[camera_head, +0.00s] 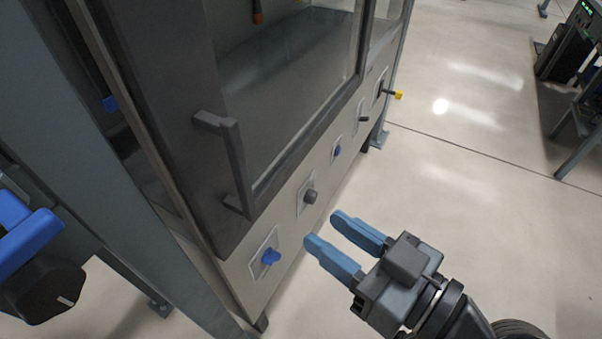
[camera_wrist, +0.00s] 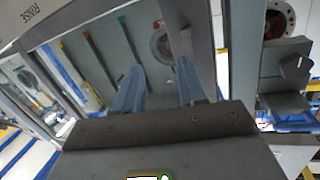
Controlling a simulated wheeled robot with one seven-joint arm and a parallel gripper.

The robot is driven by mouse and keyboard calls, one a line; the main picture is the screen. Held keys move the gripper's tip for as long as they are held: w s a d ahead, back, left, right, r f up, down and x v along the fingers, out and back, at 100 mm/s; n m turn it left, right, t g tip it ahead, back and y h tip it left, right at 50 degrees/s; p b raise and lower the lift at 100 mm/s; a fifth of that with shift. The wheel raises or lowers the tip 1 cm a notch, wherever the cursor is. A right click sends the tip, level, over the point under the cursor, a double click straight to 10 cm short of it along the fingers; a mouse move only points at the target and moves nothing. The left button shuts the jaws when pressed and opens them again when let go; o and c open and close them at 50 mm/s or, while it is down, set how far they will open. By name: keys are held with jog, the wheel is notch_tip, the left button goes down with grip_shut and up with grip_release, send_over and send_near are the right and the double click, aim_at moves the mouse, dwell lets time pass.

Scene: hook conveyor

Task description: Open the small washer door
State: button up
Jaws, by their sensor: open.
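The washer door (camera_head: 175,110) is a dark grey frame around a glass pane, at the centre left of the head view. A dark bar handle (camera_head: 236,165) stands out from its frame. I cannot tell whether the door is fully closed. My gripper (camera_head: 326,228) has two blue fingers, spread apart with nothing between them in the head view. It is to the right of and apart from the handle, in front of the lower panel. In the wrist view my fingers (camera_wrist: 158,75) also show apart. A grey bar-like part there may be the handle, but I cannot be sure.
Below the door, a pale panel carries a blue knob (camera_head: 270,257), a grey knob (camera_head: 310,196) and further switches. A yellow-tipped part (camera_head: 398,95) juts from the panel's far end. A grey post (camera_head: 120,190) stands at left.

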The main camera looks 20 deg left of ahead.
aim_at(247, 181)
jog(key=shift+s+a+r+n+g+y+p, duration=0.1)
jog(key=shift+a+r+n+g+y+p, duration=0.2)
jog(key=shift+a+r+n+g, duration=1.15)
jog(key=shift+a+r+m+t+y+p, duration=0.1)
jog(key=shift+a+r+y, duration=0.35)
jog(key=shift+a, duration=2.15)
jog(key=shift+s+a+r+n+g+y+p, duration=0.25)
jog(key=shift+a+r+n+g, duration=0.6)
jog(key=shift+a, duration=1.15)
jog(key=shift+w, duration=0.2)
jog(key=shift+c, duration=0.4)
grip_shut()
